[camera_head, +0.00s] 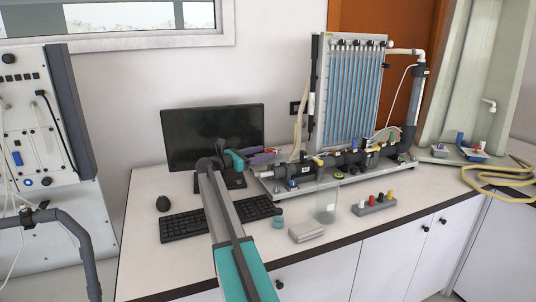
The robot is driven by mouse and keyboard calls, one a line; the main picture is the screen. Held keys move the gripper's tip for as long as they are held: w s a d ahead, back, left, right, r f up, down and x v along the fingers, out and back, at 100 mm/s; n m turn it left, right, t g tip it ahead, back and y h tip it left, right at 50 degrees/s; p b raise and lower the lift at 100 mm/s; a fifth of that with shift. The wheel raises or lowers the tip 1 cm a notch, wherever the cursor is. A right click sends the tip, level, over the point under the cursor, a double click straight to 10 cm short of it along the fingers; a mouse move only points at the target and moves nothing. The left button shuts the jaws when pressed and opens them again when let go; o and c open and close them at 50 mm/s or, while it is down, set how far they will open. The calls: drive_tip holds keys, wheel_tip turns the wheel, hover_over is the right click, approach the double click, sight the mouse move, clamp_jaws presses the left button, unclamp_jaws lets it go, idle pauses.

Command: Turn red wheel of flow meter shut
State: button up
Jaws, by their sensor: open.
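The manometer board (352,92), with its rows of blue tubes, stands at the back of the white counter. A dark horizontal pipe (345,160) with small valves runs in front of it. My gripper (274,152) is at the left end of the rig, in front of the monitor's right edge.
A monitor (205,128), keyboard (215,221) and mouse (163,203) stand on the left. A clear beaker (326,205), a grey block with coloured knobs (374,207) and a small pale stack (306,232) are near the front edge. A yellow hose (500,178) lies at right.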

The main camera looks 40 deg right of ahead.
drive_tip(key=b+v, duration=0.1)
drive_tip(key=v, duration=0.8)
drive_tip(key=shift+a, duration=0.2)
idle(0.3)
